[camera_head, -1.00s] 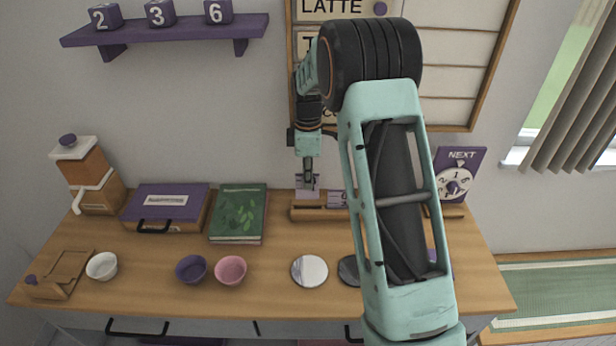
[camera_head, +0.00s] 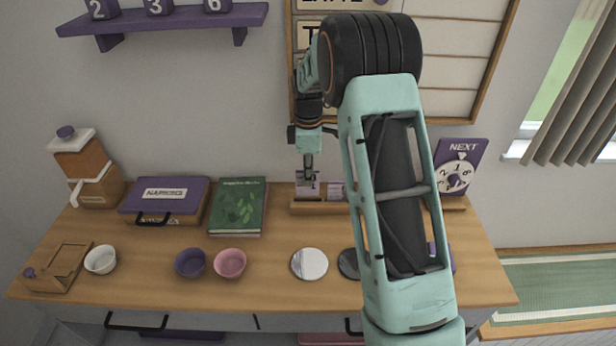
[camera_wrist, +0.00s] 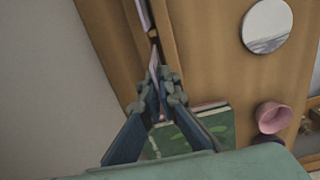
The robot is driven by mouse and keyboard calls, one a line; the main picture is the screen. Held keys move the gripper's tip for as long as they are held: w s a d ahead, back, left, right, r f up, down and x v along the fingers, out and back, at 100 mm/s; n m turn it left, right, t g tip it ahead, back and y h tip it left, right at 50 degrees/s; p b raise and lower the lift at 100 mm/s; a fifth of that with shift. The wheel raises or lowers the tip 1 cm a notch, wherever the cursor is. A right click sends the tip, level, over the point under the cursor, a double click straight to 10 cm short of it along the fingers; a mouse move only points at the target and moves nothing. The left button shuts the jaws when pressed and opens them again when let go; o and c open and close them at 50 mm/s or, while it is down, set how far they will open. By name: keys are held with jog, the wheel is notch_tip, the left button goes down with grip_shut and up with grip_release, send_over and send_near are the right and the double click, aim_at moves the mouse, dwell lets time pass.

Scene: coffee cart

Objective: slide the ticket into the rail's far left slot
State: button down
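The wooden rail (camera_head: 300,208) lies along the back of the counter, partly hidden behind my arm. A pale purple ticket (camera_head: 308,189) stands upright at the rail's left end, its lower edge at the rail's top; I cannot tell how deep it sits in the slot. My gripper (camera_head: 307,174) is directly above, with its fingers shut on the ticket's top. In the wrist view my gripper (camera_wrist: 162,80) has its fingers close together, with the ticket (camera_wrist: 154,60) seen edge-on as a thin strip. A second ticket (camera_head: 335,190) stands in the rail just to the right.
A green book (camera_head: 237,205) and a purple napkin box (camera_head: 163,200) lie left of the rail. A NEXT dial sign (camera_head: 458,168) stands right. Bowls (camera_head: 230,263) and a white disc (camera_head: 310,263) are in front. The menu board (camera_head: 460,60) hangs behind my arm.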

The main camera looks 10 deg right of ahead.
aim_at(308, 196)
jog(key=shift+f+b, duration=0.35)
jog(key=shift+f, duration=0.15)
dwell(0.7)
jog(key=shift+f+b, duration=0.3)
jog(key=shift+f, duration=0.2)
jog(key=shift+f, duration=0.2)
jog(key=shift+f+b, duration=0.5)
jog(key=shift+f, duration=0.1)
dwell(0.4)
jog(key=c, duration=2.1)
grip_release()
notch_tip(308, 196, up, 12)
jog(key=shift+r, duration=0.1)
